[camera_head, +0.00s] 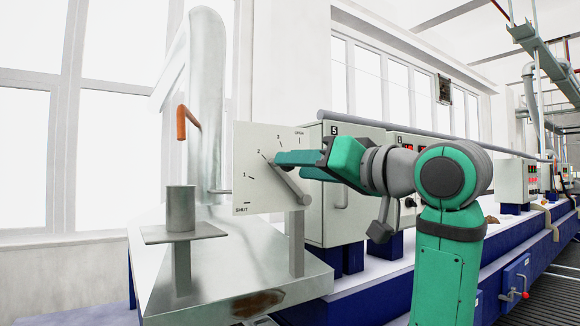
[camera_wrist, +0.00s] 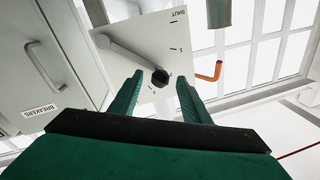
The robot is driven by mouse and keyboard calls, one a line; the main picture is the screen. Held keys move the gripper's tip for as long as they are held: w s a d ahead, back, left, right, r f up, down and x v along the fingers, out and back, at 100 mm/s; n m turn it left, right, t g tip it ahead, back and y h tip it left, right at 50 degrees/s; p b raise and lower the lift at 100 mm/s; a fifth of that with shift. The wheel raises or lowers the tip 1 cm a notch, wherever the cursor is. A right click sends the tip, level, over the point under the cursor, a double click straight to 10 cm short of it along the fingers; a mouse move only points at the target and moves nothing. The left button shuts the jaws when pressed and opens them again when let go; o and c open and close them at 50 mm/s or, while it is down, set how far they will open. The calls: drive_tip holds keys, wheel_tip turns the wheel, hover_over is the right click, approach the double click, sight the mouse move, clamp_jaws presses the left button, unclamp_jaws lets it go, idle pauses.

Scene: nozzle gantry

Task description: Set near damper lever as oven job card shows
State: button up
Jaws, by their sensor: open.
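A white plate (camera_head: 262,185) carries an arc of marks from SHUT through 1, 2 and 3 to OPEN. A grey damper lever (camera_head: 291,186) crosses it from the lower right up to near mark 2, where my gripper covers its end. In the wrist view the lever (camera_wrist: 128,55) ends in a black knob (camera_wrist: 160,78). My gripper (camera_head: 276,160) is open at the plate; in the wrist view its fingers (camera_wrist: 160,82) lie on either side of the knob, and contact cannot be told. I do not see an oven job card in either view.
An orange handle (camera_head: 187,122) sticks out left of the plate by a pale duct (camera_head: 207,95). A metal cup on a stand (camera_head: 181,210) stands below it. A grey cabinet marked 5 (camera_head: 336,215) is close behind the plate, at right. A metal bench (camera_head: 235,275) lies below.

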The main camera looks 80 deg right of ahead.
drive_tip(key=v, duration=0.7)
drive_tip(key=shift+w+f, duration=0.1)
idle(0.4)
